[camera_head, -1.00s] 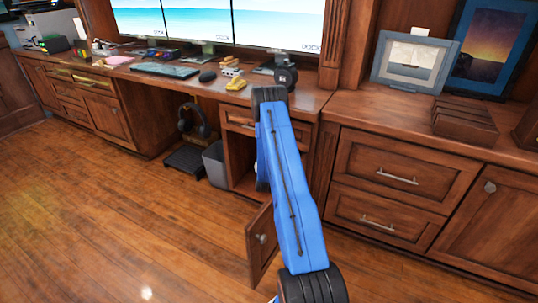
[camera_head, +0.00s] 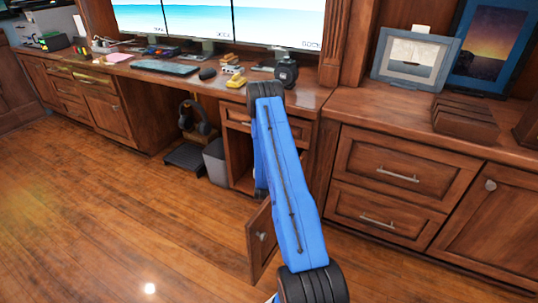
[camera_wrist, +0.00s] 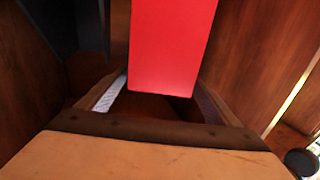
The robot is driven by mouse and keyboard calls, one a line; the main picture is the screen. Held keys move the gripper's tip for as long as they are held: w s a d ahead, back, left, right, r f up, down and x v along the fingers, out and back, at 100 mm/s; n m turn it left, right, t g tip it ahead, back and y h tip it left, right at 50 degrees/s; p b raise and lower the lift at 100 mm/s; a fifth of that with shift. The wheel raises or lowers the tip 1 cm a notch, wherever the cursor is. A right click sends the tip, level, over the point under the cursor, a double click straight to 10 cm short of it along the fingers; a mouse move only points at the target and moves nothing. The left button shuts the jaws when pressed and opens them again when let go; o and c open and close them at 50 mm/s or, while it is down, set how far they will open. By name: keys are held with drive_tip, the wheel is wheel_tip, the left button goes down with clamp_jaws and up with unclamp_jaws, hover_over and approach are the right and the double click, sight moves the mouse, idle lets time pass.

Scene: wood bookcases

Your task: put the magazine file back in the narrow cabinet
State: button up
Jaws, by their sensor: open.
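The red magazine file (camera_wrist: 172,45) shows in the wrist view as a flat red face at top centre, with its near edge between my fingers. My gripper (camera_wrist: 161,84) is open, with a finger on each side of the file; I cannot tell whether either touches it. Dark wood walls surround the file, which looks to be inside the narrow cabinet. In the head view the narrow cabinet (camera_head: 238,152) is under the desk with its door (camera_head: 262,238) swung open. My blue arm hides part of the opening, and the file and gripper are hidden there.
Closed drawers (camera_head: 400,177) are to the right. The desk above holds monitors, a keyboard (camera_head: 165,68) and small items. The wood floor in front is clear.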

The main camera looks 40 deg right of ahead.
drive_tip(key=shift+v, duration=2.45)
